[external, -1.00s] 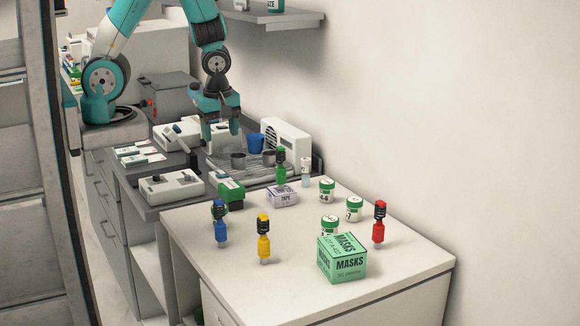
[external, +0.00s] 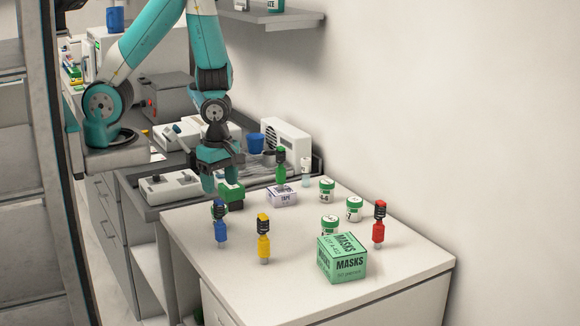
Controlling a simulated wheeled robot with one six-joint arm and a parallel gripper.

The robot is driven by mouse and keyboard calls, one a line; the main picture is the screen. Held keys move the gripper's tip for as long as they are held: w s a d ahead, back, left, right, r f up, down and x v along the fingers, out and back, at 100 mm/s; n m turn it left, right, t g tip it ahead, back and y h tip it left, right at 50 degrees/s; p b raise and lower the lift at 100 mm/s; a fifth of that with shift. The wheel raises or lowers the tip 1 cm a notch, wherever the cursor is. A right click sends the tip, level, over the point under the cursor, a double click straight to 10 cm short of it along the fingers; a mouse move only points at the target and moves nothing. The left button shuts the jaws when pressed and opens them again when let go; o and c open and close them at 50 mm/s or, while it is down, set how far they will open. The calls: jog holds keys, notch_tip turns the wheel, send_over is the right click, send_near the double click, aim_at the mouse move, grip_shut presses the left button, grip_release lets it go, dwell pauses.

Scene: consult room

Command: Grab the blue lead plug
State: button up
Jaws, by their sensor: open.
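The blue lead plug (external: 221,230) stands upright near the left edge of the white table, with a black ribbed upper part and a pale tip below. My gripper (external: 222,182) is open and empty, pointing down above the far left part of the table. It is beyond the blue plug in this view and higher, apart from it. A yellow plug (external: 263,240) stands just right of the blue one. A red plug (external: 379,224) stands at the right, and a green plug (external: 281,167) stands farther back.
A green block-like item (external: 233,196) sits behind the blue plug, close to my gripper. A tape box (external: 283,195), several green-lidded jars (external: 327,190) and a green masks box (external: 342,260) are on the table (external: 300,297). The front left of the tabletop is clear.

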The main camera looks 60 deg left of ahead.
aim_at(217, 202)
notch_tip(217, 202, down, 3)
jog(key=shift+s+a+f, duration=0.1)
jog(key=shift+f, duration=0.25)
jog(key=shift+s+a+f+p, duration=0.1)
jog(key=shift+f+p, duration=0.7)
jog(key=shift+f, duration=1.45)
jog(key=c, duration=1)
jog(key=shift+r, duration=0.1)
